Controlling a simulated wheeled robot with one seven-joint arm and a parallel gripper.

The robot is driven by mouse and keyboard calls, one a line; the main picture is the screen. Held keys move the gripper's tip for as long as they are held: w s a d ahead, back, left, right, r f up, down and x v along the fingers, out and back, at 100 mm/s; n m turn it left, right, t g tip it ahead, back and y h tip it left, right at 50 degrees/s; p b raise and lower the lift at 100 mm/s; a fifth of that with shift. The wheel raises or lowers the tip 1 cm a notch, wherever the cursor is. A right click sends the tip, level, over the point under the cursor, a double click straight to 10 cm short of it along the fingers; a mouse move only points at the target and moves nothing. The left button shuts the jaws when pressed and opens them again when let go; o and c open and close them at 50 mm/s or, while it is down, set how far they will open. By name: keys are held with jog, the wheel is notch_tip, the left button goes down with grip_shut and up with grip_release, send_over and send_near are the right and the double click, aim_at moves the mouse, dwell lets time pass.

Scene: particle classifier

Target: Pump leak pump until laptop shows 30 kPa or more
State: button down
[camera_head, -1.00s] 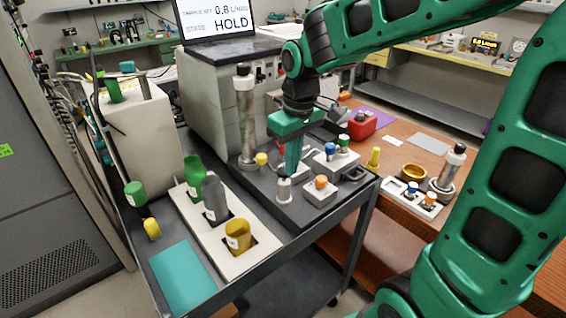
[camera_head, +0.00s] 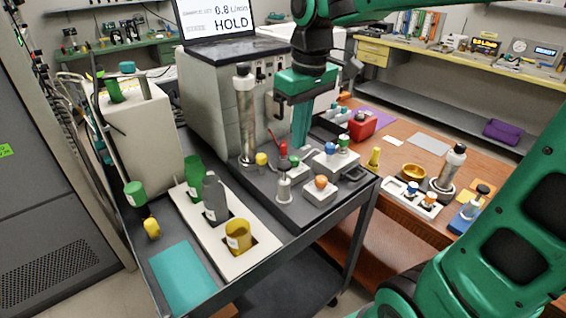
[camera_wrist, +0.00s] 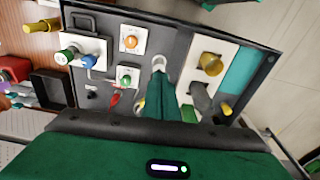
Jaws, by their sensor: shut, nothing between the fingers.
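A small silver pump (camera_head: 284,188) with a dark-topped plunger stands upright near the front of the dark panel on the cart; I take it to be the leak pump. The plunger stands raised, clear of its body. My gripper (camera_head: 299,147) is shut and empty, above and behind the pump and apart from it. In the wrist view, the fingers (camera_wrist: 159,76) point toward the pump's silver top (camera_wrist: 159,63). The laptop (camera_head: 219,24) on the grey cabinet shows "0.8 L/min" and "HOLD"; its upper screen is cut off and no kPa value shows.
An orange-knobbed block (camera_head: 320,190), blue and green knobs (camera_head: 331,149), a red-handled valve (camera_head: 283,149) and a tall metal cylinder (camera_head: 245,118) crowd around the pump. A white tray (camera_head: 212,246) with bottles stands at left. A brown table (camera_head: 395,170) lies to the right.

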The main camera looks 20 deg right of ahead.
notch_tip(320, 180, up, 2)
jog(key=shift+r, duration=0.1)
jog(key=shift+s, duration=0.1)
dwell(1.3)
jog(key=s+d+f+m, duration=0.5)
jog(key=s+d, duration=0.3)
jog(key=s, duration=0.2)
jog(key=s+d+f+m+g, duration=0.1)
jog(key=s+d+f+m, duration=0.4)
jog(key=s+d+f, duration=0.3)
jog(key=shift+s+d+m, duration=0.15)
jog(key=shift+s+m, duration=0.25)
jog(key=shift+s, duration=0.85)
jog(key=shift+w+f, duration=0.2)
jog(key=shift+w, duration=0.45)
